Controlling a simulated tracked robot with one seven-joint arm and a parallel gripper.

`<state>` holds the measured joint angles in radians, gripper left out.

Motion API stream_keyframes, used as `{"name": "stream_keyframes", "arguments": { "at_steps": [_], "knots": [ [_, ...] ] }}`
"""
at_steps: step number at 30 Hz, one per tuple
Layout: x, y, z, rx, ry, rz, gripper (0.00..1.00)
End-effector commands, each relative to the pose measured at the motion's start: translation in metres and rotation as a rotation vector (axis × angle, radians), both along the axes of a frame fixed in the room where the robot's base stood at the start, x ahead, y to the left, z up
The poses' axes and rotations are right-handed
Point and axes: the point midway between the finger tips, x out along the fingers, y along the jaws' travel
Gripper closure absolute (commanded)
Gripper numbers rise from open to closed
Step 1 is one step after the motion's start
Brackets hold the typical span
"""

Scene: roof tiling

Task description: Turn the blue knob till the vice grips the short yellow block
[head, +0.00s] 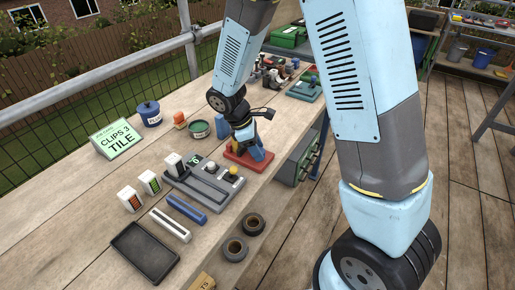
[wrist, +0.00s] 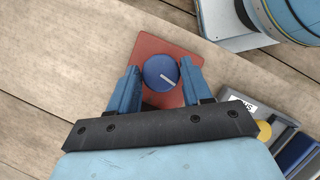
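The blue knob (wrist: 160,73) is round with a white pointer line, on a red plate (wrist: 183,48) in the wrist view. The red plate also shows on the bench in the head view (head: 237,158), mostly under my gripper (head: 249,150). In the wrist view my gripper (wrist: 161,75) has its blue fingers apart, one at each side of the knob. A narrow gap seems to show at each side; contact cannot be told for sure. I cannot make out the vice jaws or the short yellow block in either view.
A green tin (head: 199,129), black rings (head: 235,249), a dark tray (head: 144,252) and a sign (head: 118,138) lie around. Bare bench shows at the near left.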

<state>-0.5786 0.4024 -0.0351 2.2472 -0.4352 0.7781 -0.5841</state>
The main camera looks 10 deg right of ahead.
Motion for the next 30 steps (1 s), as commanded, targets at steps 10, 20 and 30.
{"name": "stream_keyframes", "arguments": {
  "at_steps": [10, 20, 30],
  "knots": [
    [-0.001, 0.000, 0.000, -0.001, 0.001, 0.001, 0.31],
    [0.001, 0.008, 0.021, 0.001, -0.001, -0.001, 0.31],
    [0.003, 0.034, 0.082, 0.001, -0.002, 0.000, 0.31]
  ]
}}
